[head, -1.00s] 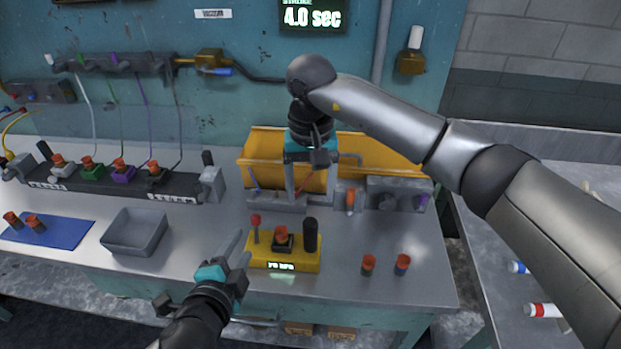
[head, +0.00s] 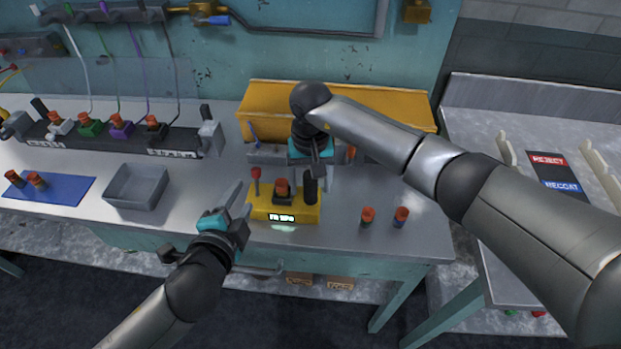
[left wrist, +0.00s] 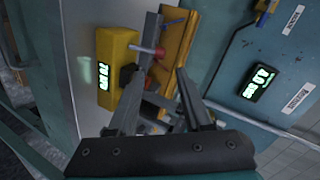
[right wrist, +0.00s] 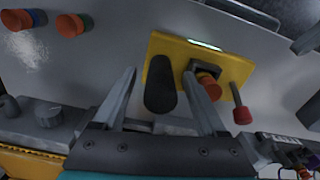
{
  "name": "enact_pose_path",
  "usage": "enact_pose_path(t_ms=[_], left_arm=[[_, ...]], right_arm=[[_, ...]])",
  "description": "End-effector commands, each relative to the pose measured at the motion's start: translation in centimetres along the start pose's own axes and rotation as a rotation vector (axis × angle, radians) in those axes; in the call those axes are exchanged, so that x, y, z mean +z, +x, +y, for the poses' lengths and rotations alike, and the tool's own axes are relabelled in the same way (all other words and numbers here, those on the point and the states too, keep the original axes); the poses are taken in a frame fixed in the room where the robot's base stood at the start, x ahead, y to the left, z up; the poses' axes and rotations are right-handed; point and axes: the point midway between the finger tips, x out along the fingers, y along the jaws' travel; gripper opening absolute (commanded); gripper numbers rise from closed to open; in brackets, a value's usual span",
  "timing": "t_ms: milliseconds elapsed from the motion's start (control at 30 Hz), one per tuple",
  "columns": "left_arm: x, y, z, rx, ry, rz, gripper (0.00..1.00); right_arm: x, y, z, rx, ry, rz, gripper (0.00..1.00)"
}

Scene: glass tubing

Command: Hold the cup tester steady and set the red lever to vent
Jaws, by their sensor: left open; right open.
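The cup tester (head: 260,209) is a yellow box on the bench with a lit display. It has a red-knobbed lever (head: 255,174) standing at its left, an orange-topped cup (head: 281,186) in the middle and a black post (head: 310,189) at its right. My left gripper (head: 241,199) is open just left of the lever; the red knob (left wrist: 160,52) shows between its fingers in the left wrist view. My right gripper (right wrist: 158,73) is open, with the black post (right wrist: 160,90) between its fingers in the right wrist view. I cannot tell whether either gripper touches anything.
Two orange-topped cups (head: 367,215) stand right of the tester. A grey tray (head: 137,187) and a blue mat (head: 50,189) with two cups lie left. A rack of cups (head: 180,138) and a yellow trough (head: 270,103) stand behind. A side table with reject and recoat labels (head: 558,176) is right.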

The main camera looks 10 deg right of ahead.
Motion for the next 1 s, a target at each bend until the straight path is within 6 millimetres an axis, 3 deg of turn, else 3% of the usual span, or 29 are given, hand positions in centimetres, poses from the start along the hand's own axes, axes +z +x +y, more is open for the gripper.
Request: enact_pose_path(t_ms=[67, 733, 1000], left_arm=[[0.0, 0.0, 0.0, 0.0, 0.0, 0.0, 0.5], [0.01, 0.0, 0.0, 0.0, 0.0, 0.0, 0.5], [0.0, 0.0, 0.0, 0.0, 0.0, 0.0, 0.5]], right_arm=[[0.01, -0.01, -0.01, 0.0, 0.0, 0.0, 0.74], [0.01, -0.04, -0.01, 0.0, 0.0, 0.0, 0.0], [0.0, -0.05, -0.01, 0.0, 0.0, 0.0, 0.0]])
